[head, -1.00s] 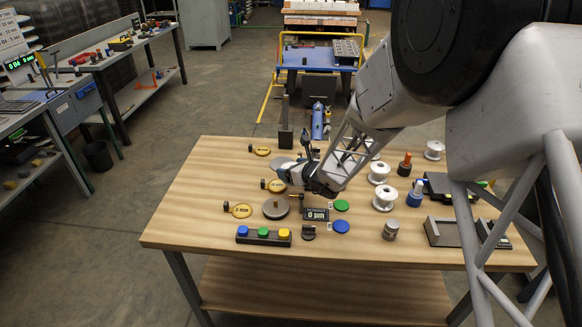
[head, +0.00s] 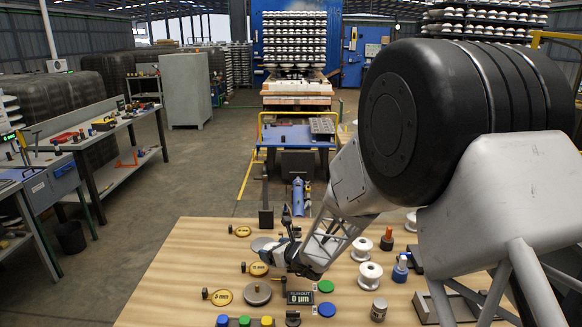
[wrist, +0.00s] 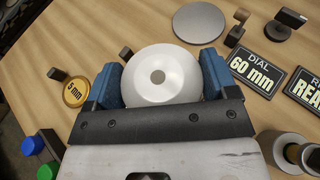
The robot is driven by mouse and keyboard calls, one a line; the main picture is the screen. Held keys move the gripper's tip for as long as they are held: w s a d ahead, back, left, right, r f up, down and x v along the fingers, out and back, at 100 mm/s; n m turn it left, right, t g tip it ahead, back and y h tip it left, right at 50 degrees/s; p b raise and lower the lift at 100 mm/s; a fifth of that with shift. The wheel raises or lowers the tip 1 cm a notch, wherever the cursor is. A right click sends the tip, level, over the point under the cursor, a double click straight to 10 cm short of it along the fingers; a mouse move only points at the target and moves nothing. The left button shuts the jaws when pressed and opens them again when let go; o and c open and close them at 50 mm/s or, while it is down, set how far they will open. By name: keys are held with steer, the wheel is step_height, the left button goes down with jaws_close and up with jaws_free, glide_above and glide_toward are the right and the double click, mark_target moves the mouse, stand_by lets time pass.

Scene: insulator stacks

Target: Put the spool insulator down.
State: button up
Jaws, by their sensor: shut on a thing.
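The white spool insulator (wrist: 158,82) is between the blue fingers of my gripper (wrist: 162,88) in the wrist view. Its round flange with the central hole faces the camera, and both fingers press on its sides. Its lower end is hidden, so I cannot tell whether it touches the table. In the head view my gripper (head: 284,252) is over the left-middle part of the wooden table (head: 180,260); the held spool cannot be made out clearly there.
A round grey plate (wrist: 199,22), a "60 mm" dial sign (wrist: 258,70) and a yellow "5 mm" tag (wrist: 76,93) lie near the gripper. Other white spools (head: 370,275) stand to the right. A button box (head: 245,321) is at the front. Bare table lies to the left.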

steer(key=shift+w+d+r+t, duration=0.3)
steer(key=shift+w+d+r, duration=0.1)
steer(key=shift+w+d, duration=0.1)
steer(key=w+d+r+m+t+h, duration=0.1)
steer(key=w+d+r+m+h, duration=0.3)
steer(key=d+r, duration=0.4)
steer(key=w+d+r+m+t+h, duration=0.2)
steer(key=w+d+r+m+h, duration=0.3)
steer(key=d+r, duration=0.4)
steer(key=w+d, duration=0.1)
steer(key=d, duration=0.5)
steer(key=shift+d+t, duration=0.3)
steer(key=shift+d, duration=0.05)
steer(key=shift+a+f, duration=0.1)
steer(key=shift+a, duration=0.05)
stand_by(1.9)
